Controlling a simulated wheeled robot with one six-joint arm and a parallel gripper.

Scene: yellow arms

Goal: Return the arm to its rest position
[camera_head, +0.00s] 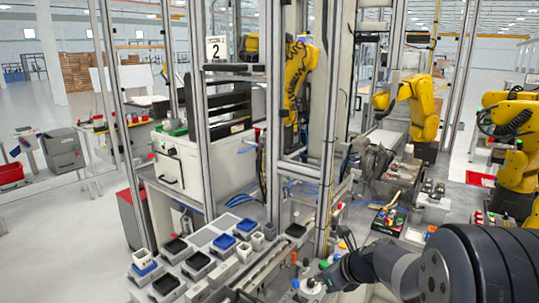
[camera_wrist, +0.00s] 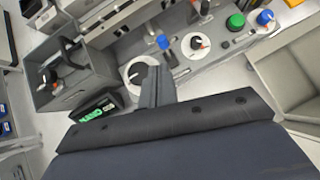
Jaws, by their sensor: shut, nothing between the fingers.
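My dark arm reaches in from the lower right of the head view. My gripper (camera_head: 328,279) is at its left end, low in the picture, close to the workbench with the small knobs. In the wrist view my gripper (camera_wrist: 153,78) points away from the camera with its fingers together and nothing visible between them. Its tip lies in front of a round white piece with a black knob (camera_wrist: 138,73). Whether it touches that piece I cannot tell.
The wrist view shows a grey bin (camera_wrist: 72,80) at left, a green knob (camera_wrist: 235,21), a blue knob (camera_wrist: 265,17) and an open grey tray (camera_wrist: 290,75) at right. In the head view, a metal frame post (camera_head: 328,150) and a yellow robot arm (camera_head: 516,150) stand nearby.

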